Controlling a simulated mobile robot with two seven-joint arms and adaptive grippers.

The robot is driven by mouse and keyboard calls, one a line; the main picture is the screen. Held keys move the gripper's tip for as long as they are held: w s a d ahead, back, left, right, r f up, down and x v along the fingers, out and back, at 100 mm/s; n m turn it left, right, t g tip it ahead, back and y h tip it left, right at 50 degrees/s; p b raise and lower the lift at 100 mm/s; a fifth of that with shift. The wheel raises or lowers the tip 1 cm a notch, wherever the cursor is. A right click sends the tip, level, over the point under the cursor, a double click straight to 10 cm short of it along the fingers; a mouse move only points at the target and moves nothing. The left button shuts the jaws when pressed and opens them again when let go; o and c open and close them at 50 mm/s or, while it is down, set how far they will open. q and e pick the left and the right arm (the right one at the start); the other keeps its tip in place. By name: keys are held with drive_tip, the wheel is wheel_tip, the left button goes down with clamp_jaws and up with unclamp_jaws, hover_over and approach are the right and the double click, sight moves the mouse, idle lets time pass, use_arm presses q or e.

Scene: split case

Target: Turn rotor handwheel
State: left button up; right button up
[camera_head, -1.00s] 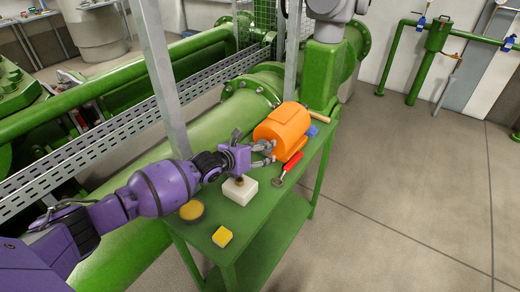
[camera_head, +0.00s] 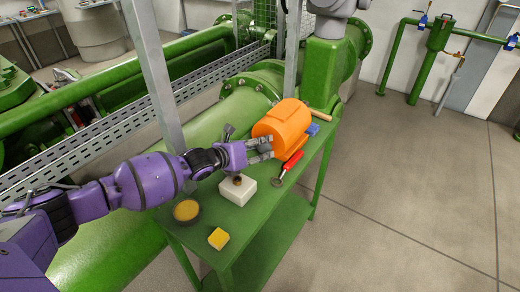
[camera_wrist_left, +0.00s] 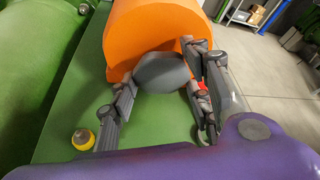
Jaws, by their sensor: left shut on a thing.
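The orange cylindrical case (camera_head: 284,124) lies on the green bench. A grey round part, which looks like the rotor handwheel (camera_wrist_left: 162,73), sits at its near end in the left wrist view. My left gripper (camera_head: 262,149) comes in from the left at that end of the case. In the left wrist view the fingers of my left gripper (camera_wrist_left: 163,80) are on both sides of the grey part and shut on it. In the head view the fingers hide most of the handwheel. My right gripper is not in view.
The green bench (camera_head: 262,222) also holds a red-handled tool (camera_head: 292,160), a white block (camera_head: 237,191) with a brown top piece, a round yellow-filled dish (camera_head: 187,210) and a yellow block (camera_head: 219,238). A grey post (camera_head: 152,75) stands behind my left arm. The floor on the right is clear.

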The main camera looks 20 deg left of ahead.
use_arm(q)
drive_tip(key=shift+a+f+n+b, duration=0.15)
drive_tip(key=shift+f+n+b, duration=0.2)
drive_tip(key=shift+f, duration=0.1)
drive_tip(key=shift+h, duration=0.3)
drive_tip(key=shift+r+n+b, duration=0.25)
drive_tip(key=shift+n+b, duration=0.1)
drive_tip(key=shift+n, duration=0.1)
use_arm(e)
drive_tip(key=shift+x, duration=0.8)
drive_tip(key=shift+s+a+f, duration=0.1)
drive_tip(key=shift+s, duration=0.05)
use_arm(q)
drive_tip(key=o, duration=1.1)
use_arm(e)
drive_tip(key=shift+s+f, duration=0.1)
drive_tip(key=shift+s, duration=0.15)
